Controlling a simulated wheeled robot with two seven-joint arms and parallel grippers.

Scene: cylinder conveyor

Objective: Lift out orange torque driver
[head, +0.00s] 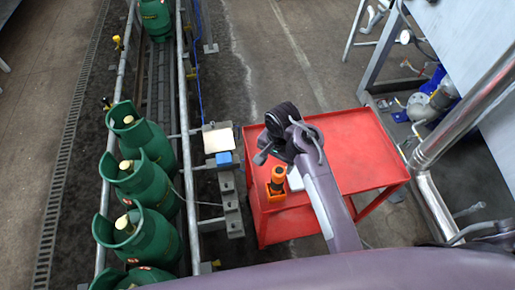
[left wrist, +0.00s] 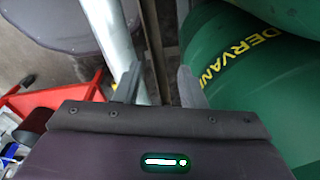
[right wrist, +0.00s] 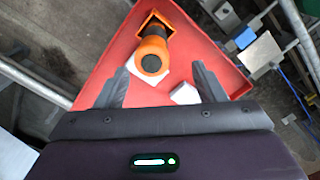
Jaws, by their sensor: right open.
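The orange torque driver (head: 278,175) stands in an orange holder (head: 275,193) on the left part of the red cart. In the right wrist view the driver (right wrist: 151,50) shows end-on, orange with a dark round end, and the square orange holder (right wrist: 158,22) is behind it. My right gripper (right wrist: 160,72) is open and empty, its fingers apart on either side of the driver in the picture, not seen touching it. In the head view it hangs over the cart near the driver (head: 264,154). My left gripper (left wrist: 157,78) is open and empty near a green cylinder (left wrist: 250,70).
The red cart (head: 365,150) has a mostly bare top, with a white block (right wrist: 185,94) near the driver. Green cylinders (head: 140,180) line the conveyor rails (head: 186,120) at left. A post with a blue box (head: 224,158) stands between conveyor and cart. A metal pipe (head: 465,115) is at right.

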